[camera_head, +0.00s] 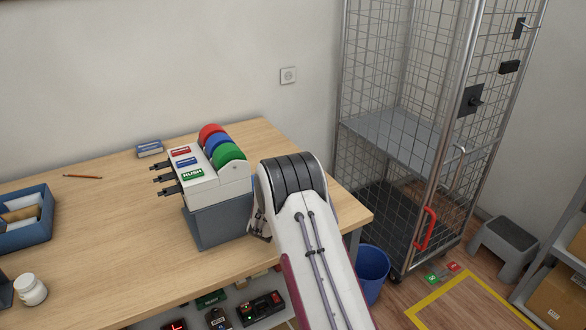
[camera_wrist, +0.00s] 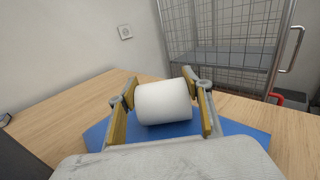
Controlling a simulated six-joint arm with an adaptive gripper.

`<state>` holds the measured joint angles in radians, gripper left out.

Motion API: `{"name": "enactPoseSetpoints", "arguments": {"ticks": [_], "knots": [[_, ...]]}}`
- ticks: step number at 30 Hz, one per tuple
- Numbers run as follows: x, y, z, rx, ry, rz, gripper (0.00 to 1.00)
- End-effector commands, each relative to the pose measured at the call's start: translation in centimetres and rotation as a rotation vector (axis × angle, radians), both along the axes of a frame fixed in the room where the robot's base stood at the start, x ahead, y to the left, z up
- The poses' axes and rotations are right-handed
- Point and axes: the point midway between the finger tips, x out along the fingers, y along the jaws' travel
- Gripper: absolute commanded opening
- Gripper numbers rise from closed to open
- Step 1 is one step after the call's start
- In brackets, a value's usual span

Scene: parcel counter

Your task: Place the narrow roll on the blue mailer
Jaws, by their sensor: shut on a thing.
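The white roll (camera_wrist: 163,103) is between the two fingers of my gripper (camera_wrist: 163,104) in the wrist view. My gripper is shut on it, with a yellow pad at each end of the roll. The blue mailer (camera_wrist: 238,138) lies flat on the wooden table beneath the roll and gripper. I cannot tell whether the roll touches the mailer. In the head view my arm hides the mailer, the roll and most of the gripper.
A label dispenser (camera_head: 209,181) with red, blue and green rolls stands left of my arm on the table (camera_head: 100,235). A blue tray (camera_head: 37,238) and a white jar (camera_head: 31,290) are at the left. A wire cage (camera_head: 400,130) stands behind the table's right end.

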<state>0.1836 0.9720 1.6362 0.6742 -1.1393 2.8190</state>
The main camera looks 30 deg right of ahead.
Motion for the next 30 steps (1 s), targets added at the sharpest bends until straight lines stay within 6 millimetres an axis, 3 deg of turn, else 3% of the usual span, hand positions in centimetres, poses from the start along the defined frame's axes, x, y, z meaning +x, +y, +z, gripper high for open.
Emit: {"name": "enactPoseSetpoints", "arguments": {"ticks": [3,4,5,20,30], "knots": [[0.0,0.0,-0.2,-0.001,-0.001,0.000,0.25],[0.0,0.0,-0.2,0.000,0.000,0.000,0.57],[0.0,0.0,-0.2,0.000,0.000,0.000,0.65],[0.0,0.0,0.1,0.000,0.000,0.000,0.66],[-1.6,1.7,0.0,0.000,0.001,0.002,0.66]]}}
